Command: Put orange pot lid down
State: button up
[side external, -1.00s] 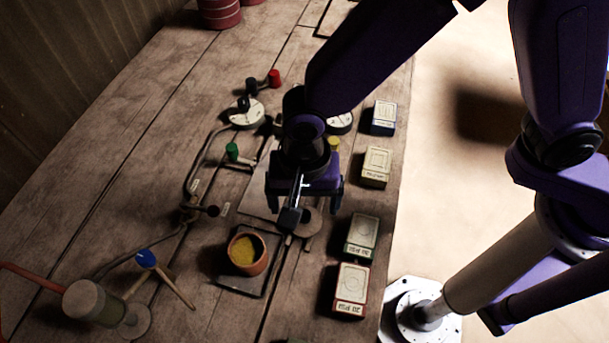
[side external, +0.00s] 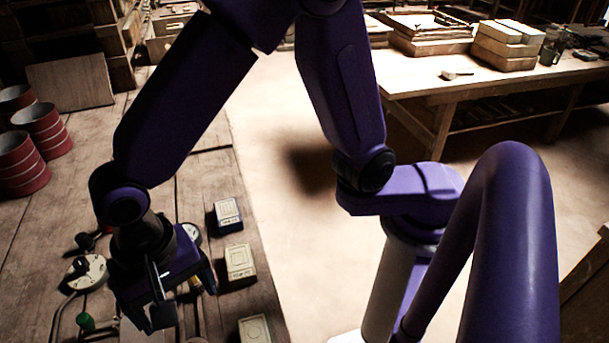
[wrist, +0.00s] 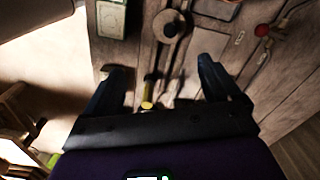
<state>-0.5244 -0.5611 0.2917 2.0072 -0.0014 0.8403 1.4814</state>
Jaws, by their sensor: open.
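My gripper (side external: 170,300) hangs over the bench at the lower left of the side external view, with its lower end near the frame's bottom edge. In the wrist view my gripper (wrist: 162,66) shows two dark fingers spread wide with nothing held between them. A round brownish disc with a dark centre knob (wrist: 168,27) lies flat beyond the fingertips, apart from them. It may be the orange pot lid, but the dim light hides its colour.
A yellow-ended part (wrist: 147,103) shows below, between the fingers. Labelled boxes (side external: 240,262) line the bench's right edge. A gauge (side external: 87,271) and green knob (side external: 85,322) stand left of my gripper. Red drums (side external: 20,165) stand at the far left.

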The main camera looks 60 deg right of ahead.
jog(key=s+d+r+n, duration=0.1)
jog(key=s+d+n, duration=0.2)
jog(key=d, duration=0.7)
jog(key=s+d+r+n, duration=0.1)
jog(key=s+d+n, duration=0.3)
jog(key=d+n, duration=0.4)
jog(key=s+d+r+n, duration=0.1)
jog(key=s+d+n, duration=0.2)
jog(key=d, duration=0.9)
jog(key=n, duration=0.3)
jog(key=shift+s+d+r, duration=0.2)
jog(key=shift+s+r, duration=0.1)
jog(key=shift+r, duration=0.1)
